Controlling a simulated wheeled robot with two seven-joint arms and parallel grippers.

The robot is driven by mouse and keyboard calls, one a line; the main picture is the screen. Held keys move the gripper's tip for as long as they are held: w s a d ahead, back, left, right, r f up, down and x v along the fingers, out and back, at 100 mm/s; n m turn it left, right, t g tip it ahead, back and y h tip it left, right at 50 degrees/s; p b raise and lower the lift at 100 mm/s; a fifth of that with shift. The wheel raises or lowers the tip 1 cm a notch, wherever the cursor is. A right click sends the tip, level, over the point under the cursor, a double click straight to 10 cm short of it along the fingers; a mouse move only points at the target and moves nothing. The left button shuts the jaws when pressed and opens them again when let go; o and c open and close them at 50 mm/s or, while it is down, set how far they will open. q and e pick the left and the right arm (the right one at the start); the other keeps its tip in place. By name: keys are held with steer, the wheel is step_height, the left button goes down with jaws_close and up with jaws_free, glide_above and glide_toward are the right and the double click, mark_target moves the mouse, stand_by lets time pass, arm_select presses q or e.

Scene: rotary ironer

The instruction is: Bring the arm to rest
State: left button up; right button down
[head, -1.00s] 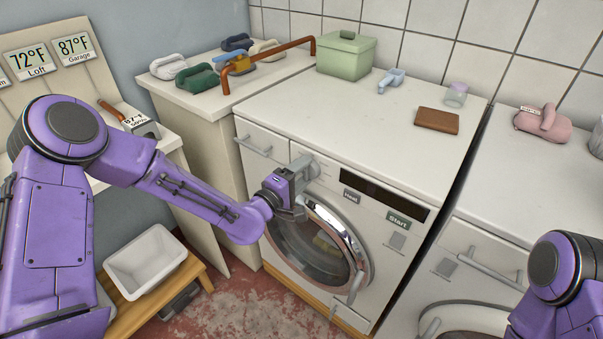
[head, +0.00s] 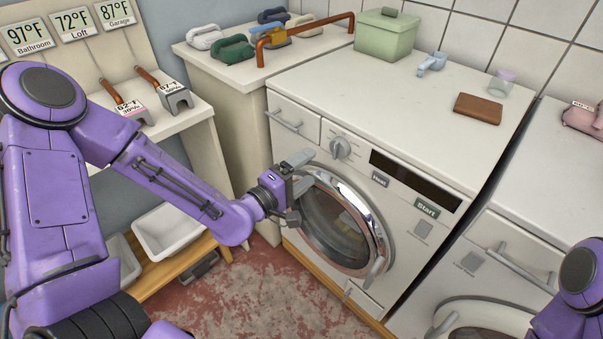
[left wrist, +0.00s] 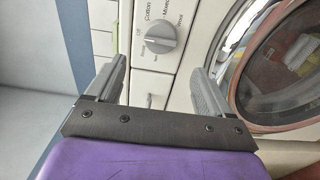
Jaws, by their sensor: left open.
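My left gripper (head: 296,188) is open and empty in front of the washing machine (head: 400,125), at the left of its round door (head: 338,222). In the left wrist view its two fingers (left wrist: 158,88) stand wide apart with nothing between them. The dial (head: 340,148) on the machine's front is free of the gripper; it also shows beyond the fingers in the left wrist view (left wrist: 161,36).
On the machine's top are a green lidded box (head: 385,36), a light blue object (head: 432,63), a brown block (head: 478,108) and a clear cup (head: 501,83). A white bin (head: 168,232) stands on a low wooden bench at left. The floor in front is clear.

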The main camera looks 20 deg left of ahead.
arm_select(q)
steer(key=shift+s+a, duration=0.15)
steer(key=shift+s, duration=0.45)
steer(key=s+a+f+m+g+y, duration=0.2)
steer(key=s+a+f+g+y, duration=0.15)
steer(key=f, duration=0.55)
steer(key=s+a+f+m+g+y, duration=0.1)
steer(key=s+a+f+g+y, duration=0.3)
steer(key=f, duration=0.6)
steer(key=s+a+f+m+g+y, duration=0.1)
steer(key=s+f, duration=0.4)
steer(key=s, duration=0.5)
steer(key=s+f+m+g+y, duration=0.1)
steer(key=s+f+m+g, duration=0.2)
steer(key=s, duration=0.7)
step_height(320, 180, down, 4)
steer(key=shift+a+r+g, duration=0.25)
steer(key=shift+a+g, duration=0.1)
steer(key=shift+g, duration=0.8)
steer(key=shift+w, duration=0.1)
